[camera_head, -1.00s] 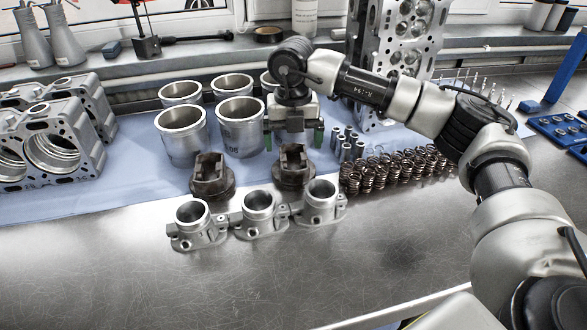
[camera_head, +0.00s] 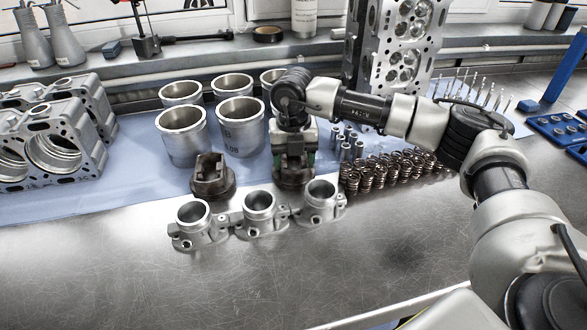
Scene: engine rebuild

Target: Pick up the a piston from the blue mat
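Two dark brown pistons stand on the blue mat (camera_head: 140,188) behind a row of silver housings. The left piston (camera_head: 212,178) stands free near the mat's front edge. The right piston (camera_head: 293,180) stands under my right gripper (camera_head: 294,160), which points straight down. Its green-padded fingers sit close against both sides of the piston's narrow upper part. The gripper hides much of the piston's top. The piston still appears to rest on the mat. My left gripper is out of view.
Silver housings (camera_head: 260,213) stand directly in front of the pistons. Cylinder liners (camera_head: 240,128) stand behind them. Springs (camera_head: 385,172) and small metal sleeves (camera_head: 345,143) lie to the right. An engine block (camera_head: 62,150) stands at left. The steel table's front (camera_head: 250,285) is clear.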

